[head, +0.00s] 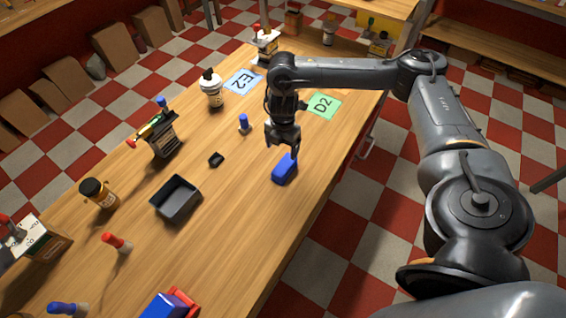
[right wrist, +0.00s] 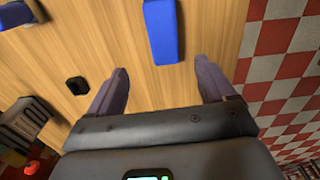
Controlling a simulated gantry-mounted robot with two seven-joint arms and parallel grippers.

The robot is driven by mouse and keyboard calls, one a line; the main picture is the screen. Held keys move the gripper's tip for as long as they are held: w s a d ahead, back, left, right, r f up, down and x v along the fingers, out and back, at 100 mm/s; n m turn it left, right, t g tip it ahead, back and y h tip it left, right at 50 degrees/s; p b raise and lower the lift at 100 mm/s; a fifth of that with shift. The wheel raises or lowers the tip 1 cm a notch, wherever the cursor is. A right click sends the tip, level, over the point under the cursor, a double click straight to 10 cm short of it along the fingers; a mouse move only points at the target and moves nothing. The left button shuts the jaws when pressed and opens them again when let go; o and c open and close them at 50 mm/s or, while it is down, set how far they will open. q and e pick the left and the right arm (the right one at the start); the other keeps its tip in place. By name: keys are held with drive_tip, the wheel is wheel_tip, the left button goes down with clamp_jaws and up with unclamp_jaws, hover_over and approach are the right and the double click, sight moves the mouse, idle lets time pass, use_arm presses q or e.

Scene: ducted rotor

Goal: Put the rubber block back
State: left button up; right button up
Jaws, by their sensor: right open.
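A blue block (head: 284,170), which looks like the rubber block, lies on the wooden table near its right edge. My right gripper (head: 283,146) is right above and behind it in the head view, pointing down. In the right wrist view the blue block (right wrist: 161,32) lies beyond the fingertips, roughly in line with the gap of the open right gripper (right wrist: 162,70). Nothing is between the fingers. Whether a finger touches the block I cannot tell. My left gripper is not in view.
An empty black tray (head: 178,196) and a small black piece (head: 216,159) are to the left. Cards E2 (head: 243,82) and D2 (head: 323,105) lie farther back. Bottles (head: 211,90) (head: 98,193) stand on the left side.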

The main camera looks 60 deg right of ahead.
drive_tip(key=w+a+f+n+t+y, duration=0.1)
drive_tip(key=w+a+f+n+t, duration=0.15)
drive_tip(key=a, duration=0.75)
drive_tip(key=w+a+f+n+t+y, duration=0.15)
drive_tip(key=a+f, duration=0.25)
drive_tip(key=a, duration=0.6)
drive_tip(key=s+a+r+m+t+y, duration=0.1)
drive_tip(key=a+r+m+t, duration=0.15)
drive_tip(key=a, duration=0.65)
drive_tip(key=s+a+r+m+t+y, duration=0.1)
drive_tip(key=a+r+m+y, duration=0.15)
drive_tip(key=a, duration=0.65)
drive_tip(key=s+d+f+m+g+h, duration=0.1)
drive_tip(key=s+d+m+g+h, duration=0.1)
drive_tip(key=s+d+m, duration=0.4)
drive_tip(key=s+d+f+m+g+h, duration=0.2)
drive_tip(key=s+d+m+h, duration=0.1)
drive_tip(key=s+d+m, duration=0.4)
drive_tip(key=shift+s+d+f+m+h, duration=0.2)
drive_tip(key=shift+s+f+m+h, duration=0.15)
drive_tip(key=shift+s+m, duration=0.7)
drive_tip(key=shift+s+r+n, duration=0.1)
drive_tip(key=shift+s+n, duration=0.05)
drive_tip(key=shift+n, duration=0.1)
wheel_tip(320, 180, up, 14)
drive_tip(key=p, duration=1.4)
drive_tip(key=shift+r, duration=0.25)
